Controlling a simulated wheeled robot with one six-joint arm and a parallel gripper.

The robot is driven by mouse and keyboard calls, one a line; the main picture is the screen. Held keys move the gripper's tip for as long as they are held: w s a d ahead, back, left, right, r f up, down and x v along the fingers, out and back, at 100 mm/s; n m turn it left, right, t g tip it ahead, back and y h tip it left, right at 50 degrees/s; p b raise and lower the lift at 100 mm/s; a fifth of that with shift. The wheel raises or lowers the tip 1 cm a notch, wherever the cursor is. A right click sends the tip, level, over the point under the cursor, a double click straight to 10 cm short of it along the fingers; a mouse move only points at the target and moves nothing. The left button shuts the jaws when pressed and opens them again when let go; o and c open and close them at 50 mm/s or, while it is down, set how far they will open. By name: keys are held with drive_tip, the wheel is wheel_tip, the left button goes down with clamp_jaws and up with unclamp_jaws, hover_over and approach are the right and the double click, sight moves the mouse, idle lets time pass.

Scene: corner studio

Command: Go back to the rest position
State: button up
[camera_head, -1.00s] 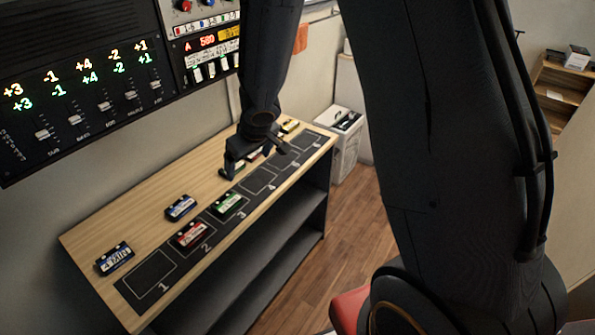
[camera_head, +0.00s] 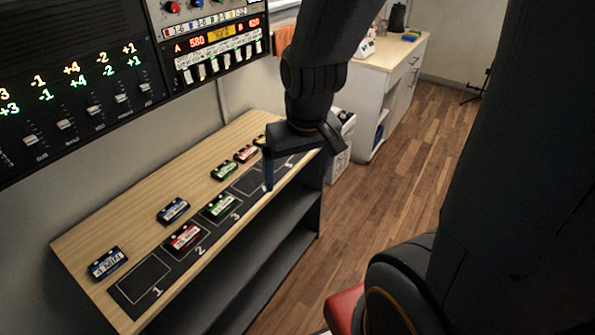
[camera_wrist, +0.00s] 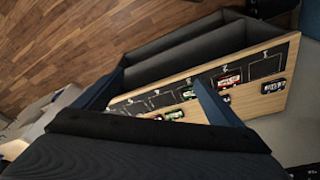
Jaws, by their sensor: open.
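My gripper (camera_head: 300,163) is open and empty, above the far right part of the wooden bench (camera_head: 95,240). It hides part of the far slots. In the wrist view its two blue fingers (camera_wrist: 160,88) are spread, with the bench beyond them. A black numbered strip (camera_head: 140,285) runs along the bench front. A red box (camera_head: 184,237) lies on slot 2 and a green box (camera_head: 221,206) on slot 3. Slot 1 is bare. Behind the strip lie two blue boxes (camera_head: 107,263), (camera_head: 173,210), a green one (camera_head: 224,170), a red one (camera_head: 246,153) and a partly hidden yellow one (camera_head: 262,141).
A black slider panel (camera_head: 75,90) and a rack unit (camera_head: 210,45) are on the wall above the bench. A white cabinet (camera_head: 390,95) stands at the back. Wooden floor (camera_head: 410,145) is open to the right. A red seat edge (camera_head: 343,308) shows below.

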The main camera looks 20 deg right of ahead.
wheel_tip(320, 180, down, 10)
drive_tip(key=g+b, duration=0.1)
drive_tip(key=b, duration=0.8)
drive_tip(key=shift+f, duration=0.15)
